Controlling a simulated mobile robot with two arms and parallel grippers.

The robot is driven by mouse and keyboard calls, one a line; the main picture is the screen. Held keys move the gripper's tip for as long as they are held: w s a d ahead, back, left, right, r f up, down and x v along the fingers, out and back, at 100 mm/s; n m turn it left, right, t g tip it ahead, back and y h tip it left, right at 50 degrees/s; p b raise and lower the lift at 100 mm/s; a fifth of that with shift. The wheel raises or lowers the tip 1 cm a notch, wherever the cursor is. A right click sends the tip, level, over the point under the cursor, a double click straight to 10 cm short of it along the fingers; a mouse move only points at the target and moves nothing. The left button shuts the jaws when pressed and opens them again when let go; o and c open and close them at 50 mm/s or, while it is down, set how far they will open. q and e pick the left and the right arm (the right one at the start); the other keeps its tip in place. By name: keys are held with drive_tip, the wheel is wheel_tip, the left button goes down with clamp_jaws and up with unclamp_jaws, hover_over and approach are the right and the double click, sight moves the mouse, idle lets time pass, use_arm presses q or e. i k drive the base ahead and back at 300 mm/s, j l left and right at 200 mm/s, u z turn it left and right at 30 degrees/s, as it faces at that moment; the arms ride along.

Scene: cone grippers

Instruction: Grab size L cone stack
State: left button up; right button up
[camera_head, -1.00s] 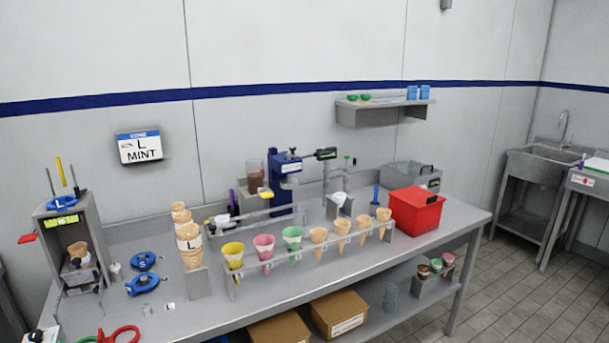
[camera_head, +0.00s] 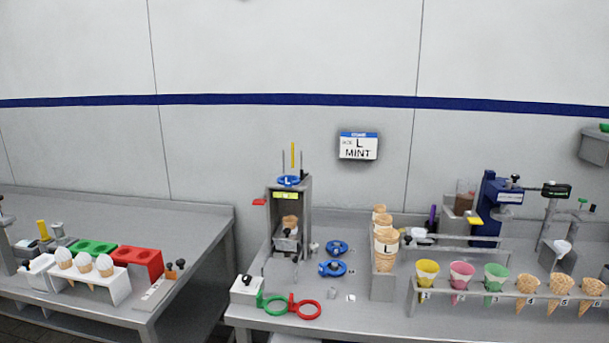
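The size L cone stack (camera_head: 385,250) is a pile of nested tan waffle cones with a white label reading "L". It stands in a grey holder (camera_head: 382,287) on the metal table, right of centre in the head view. Smaller cone stacks show partly behind it. A wall sign (camera_head: 358,146) above reads "L MINT". Neither of my grippers is in the head view.
A grey dispenser frame (camera_head: 307,205) with a blue L ring stands left of the stack. Blue rings (camera_head: 333,268) and green and red rings (camera_head: 304,309) lie nearby. A rack of colored cones (camera_head: 495,278) is to the right. A second table (camera_head: 190,225) is at left.

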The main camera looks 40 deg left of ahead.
sight(387, 239)
drive_tip(key=u, duration=0.4)
drive_tip(key=i+l+u, duration=0.4)
drive_tip(key=l+u, duration=0.25)
drive_tip(key=i+l+u, duration=0.15)
drive_tip(key=u, duration=0.15)
drive_tip(key=l, duration=0.1)
